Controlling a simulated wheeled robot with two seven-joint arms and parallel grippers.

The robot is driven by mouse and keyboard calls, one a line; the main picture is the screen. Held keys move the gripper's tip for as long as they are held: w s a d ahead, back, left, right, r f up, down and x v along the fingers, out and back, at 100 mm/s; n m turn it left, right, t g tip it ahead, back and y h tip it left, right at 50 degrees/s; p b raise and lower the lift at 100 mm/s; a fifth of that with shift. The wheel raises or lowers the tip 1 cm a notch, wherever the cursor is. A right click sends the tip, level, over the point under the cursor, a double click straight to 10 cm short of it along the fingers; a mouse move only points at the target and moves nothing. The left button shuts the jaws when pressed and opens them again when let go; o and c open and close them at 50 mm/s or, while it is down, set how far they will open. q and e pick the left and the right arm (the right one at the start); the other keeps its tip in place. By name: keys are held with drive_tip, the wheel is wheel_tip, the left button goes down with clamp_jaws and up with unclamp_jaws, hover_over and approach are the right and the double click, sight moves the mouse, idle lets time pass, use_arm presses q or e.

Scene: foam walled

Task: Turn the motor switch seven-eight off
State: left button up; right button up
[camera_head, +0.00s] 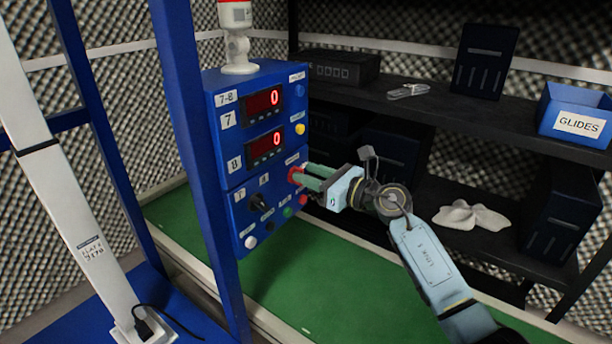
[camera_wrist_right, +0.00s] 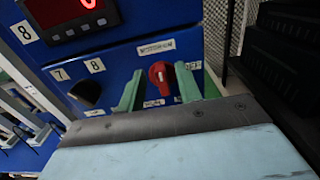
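A blue control box (camera_head: 213,120) stands on the left with two red displays reading 0 and a "7-8" label. The red rotary switch (camera_head: 293,174) is on its front, low and toward the right edge; in the right wrist view the red knob (camera_wrist_right: 160,76) shows with its grip close to upright. My right gripper (camera_head: 304,177) is at the box front. In the wrist view its green fingers (camera_wrist_right: 158,92) stand apart on either side of the knob, with gaps visible; whether the tips reach past its face I cannot tell. My left gripper is not in view.
A black selector knob (camera_head: 257,202) and several small buttons sit below and beside the switch. A blue post (camera_head: 190,110) stands in front of the box. Dark shelves (camera_head: 440,105) at right hold bins, a "GLIDES" box (camera_head: 575,113) and white gloves (camera_head: 470,215). The green surface (camera_head: 330,285) is mostly clear.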

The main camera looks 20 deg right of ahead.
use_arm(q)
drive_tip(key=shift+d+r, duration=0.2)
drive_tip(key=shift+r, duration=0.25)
use_arm(e)
drive_tip(key=shift+w+a, duration=0.5)
drive_tip(key=shift+w, duration=0.05)
clamp_jaws()
